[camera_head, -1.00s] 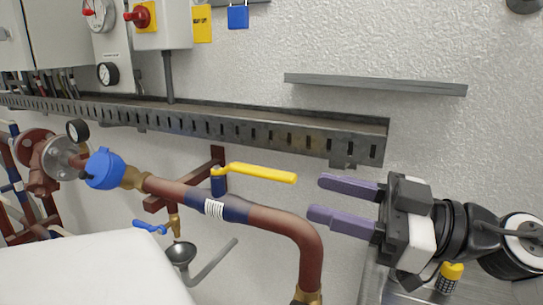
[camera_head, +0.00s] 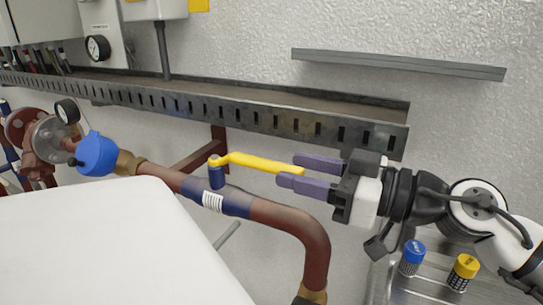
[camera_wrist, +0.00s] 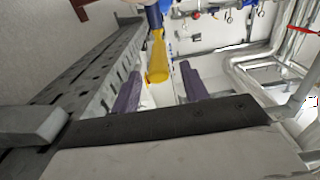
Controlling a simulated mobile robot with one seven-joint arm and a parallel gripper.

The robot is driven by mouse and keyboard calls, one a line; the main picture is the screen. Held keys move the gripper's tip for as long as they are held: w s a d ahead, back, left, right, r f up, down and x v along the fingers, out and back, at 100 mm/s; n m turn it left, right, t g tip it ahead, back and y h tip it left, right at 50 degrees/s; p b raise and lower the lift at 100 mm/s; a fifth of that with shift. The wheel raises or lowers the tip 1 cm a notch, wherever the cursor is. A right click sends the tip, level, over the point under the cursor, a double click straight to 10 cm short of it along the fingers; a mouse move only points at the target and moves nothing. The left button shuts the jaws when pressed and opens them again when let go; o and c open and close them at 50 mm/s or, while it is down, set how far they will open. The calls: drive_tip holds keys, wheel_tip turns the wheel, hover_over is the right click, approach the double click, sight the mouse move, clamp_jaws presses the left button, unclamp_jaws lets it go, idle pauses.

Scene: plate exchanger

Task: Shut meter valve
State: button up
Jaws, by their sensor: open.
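The valve's yellow lever handle (camera_head: 262,163) sits on a blue stem (camera_head: 216,177) above the brown pipe (camera_head: 280,212). The lever points right, roughly along the pipe. The blue meter (camera_head: 96,154) is on the same pipe to the left. My gripper (camera_head: 292,171) is open, its two purple fingers pointing left at the lever's free end. In the wrist view the lever's end (camera_wrist: 157,64) shows between the open fingers (camera_wrist: 160,86), with gaps on both sides. I cannot tell whether either finger touches it.
A slotted metal cable tray (camera_head: 240,115) runs along the wall just above the lever and gripper. A grey rail (camera_head: 400,64) is higher up. A white surface (camera_head: 100,245) fills the lower left. Blue-capped (camera_head: 412,258) and yellow-capped (camera_head: 463,272) items stand below my arm.

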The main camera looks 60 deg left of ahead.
sight(271, 162)
drive_tip(key=x, duration=0.5)
drive_tip(key=shift+s+a+p, duration=0.1)
drive_tip(key=shift+a+p, duration=0.05)
drive_tip(key=shift+p, duration=0.2)
clamp_jaws()
